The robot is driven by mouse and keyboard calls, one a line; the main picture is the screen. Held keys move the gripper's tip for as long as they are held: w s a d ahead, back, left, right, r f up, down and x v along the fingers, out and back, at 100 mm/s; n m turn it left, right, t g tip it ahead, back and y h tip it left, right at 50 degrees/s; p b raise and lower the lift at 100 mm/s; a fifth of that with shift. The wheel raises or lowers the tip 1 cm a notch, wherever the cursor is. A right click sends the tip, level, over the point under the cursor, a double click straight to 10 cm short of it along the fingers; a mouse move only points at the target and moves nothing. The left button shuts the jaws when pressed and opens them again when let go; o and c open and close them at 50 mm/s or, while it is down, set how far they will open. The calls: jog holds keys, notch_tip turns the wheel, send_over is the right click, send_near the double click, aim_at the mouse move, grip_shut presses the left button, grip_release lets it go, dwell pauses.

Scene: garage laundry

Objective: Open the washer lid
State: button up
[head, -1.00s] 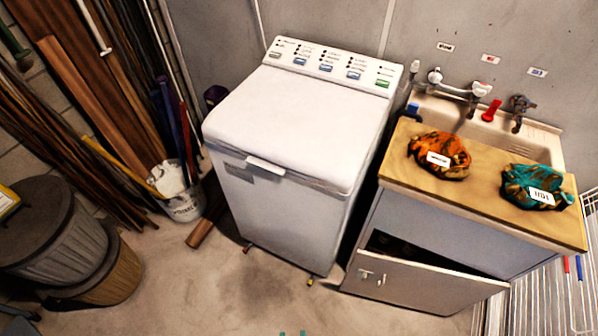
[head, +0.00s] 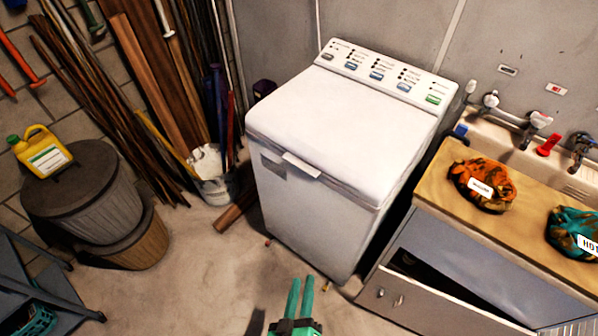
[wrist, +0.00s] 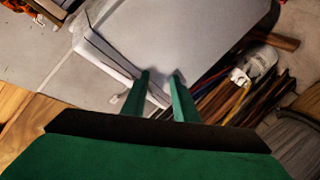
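The white washer (head: 318,215) stands against the back wall with its lid (head: 335,125) shut. A pale handle (head: 301,165) juts from the lid's front edge. My gripper (head: 301,282) is low in the head view, in front of the washer and apart from it. Its two green fingers are empty, with a gap between them. In the wrist view my gripper (wrist: 160,76) points toward the washer (wrist: 190,40), which shows tilted beyond the fingertips. I cannot clearly make out the handle there.
At right stands a sink cabinet (head: 435,175) with orange (head: 482,185) and teal (head: 575,235) cloth bundles; its front door (head: 425,305) hangs ajar. At left are lidded bins (head: 90,195), a yellow jug (head: 40,150), a bucket (head: 215,185) and leaning boards. Floor before the washer is mostly clear.

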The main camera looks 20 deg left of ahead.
jog(key=w+a+r+n+t, duration=0.1)
jog(key=w+a+r+n, duration=0.25)
jog(key=w, duration=0.35)
jog(key=w+a+r+n+t+h, duration=0.1)
jog(key=w+a+r+n, duration=0.1)
jog(key=w+a+n, duration=0.3)
jog(key=w+a+r+n+t, duration=0.1)
jog(key=w+a+r, duration=0.2)
jog(key=w, duration=1.5)
jog(key=shift+w+f, duration=0.2)
jog(key=shift+w, duration=0.2)
jog(key=shift+a, duration=0.1)
jog(key=shift+c, duration=0.4)
grip_shut()
